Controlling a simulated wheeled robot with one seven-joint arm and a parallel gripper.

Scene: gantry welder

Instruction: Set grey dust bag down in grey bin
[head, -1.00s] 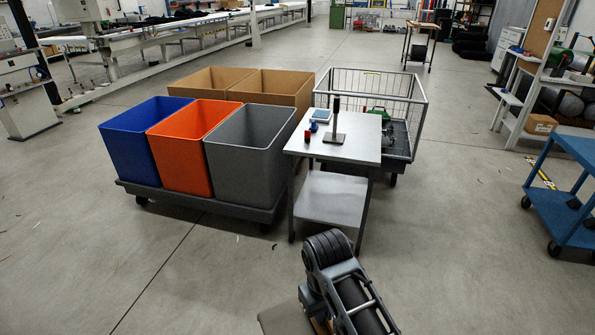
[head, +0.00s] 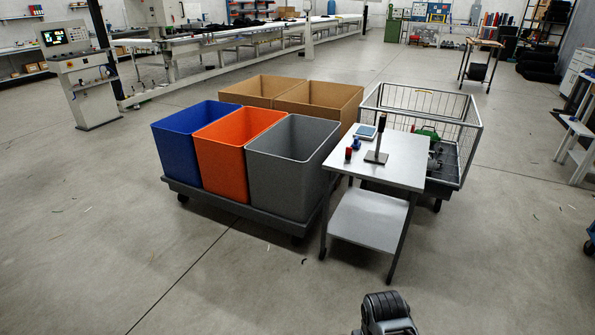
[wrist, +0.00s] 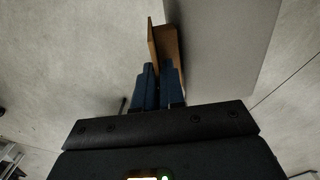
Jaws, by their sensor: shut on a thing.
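The grey bin (head: 287,180) stands open-topped in the head view, at the right end of a row with the blue and orange bins. In the wrist view the blue fingers of my gripper (wrist: 158,70) are closed on a thin brown card-like edge. A large flat grey panel beside this edge looks like the grey dust bag (wrist: 222,45); its far part runs out of the picture. My gripper and the bag are outside the head view, where only part of my arm shows at the bottom, well apart from the bin.
The orange bin (head: 221,170) and blue bin (head: 172,155) share a dark dolly (head: 240,208) with the grey bin. Cardboard boxes (head: 335,98) stand behind. A steel table (head: 405,165) with small items and a wire cart (head: 470,130) stand to the right. The floor in front is clear.

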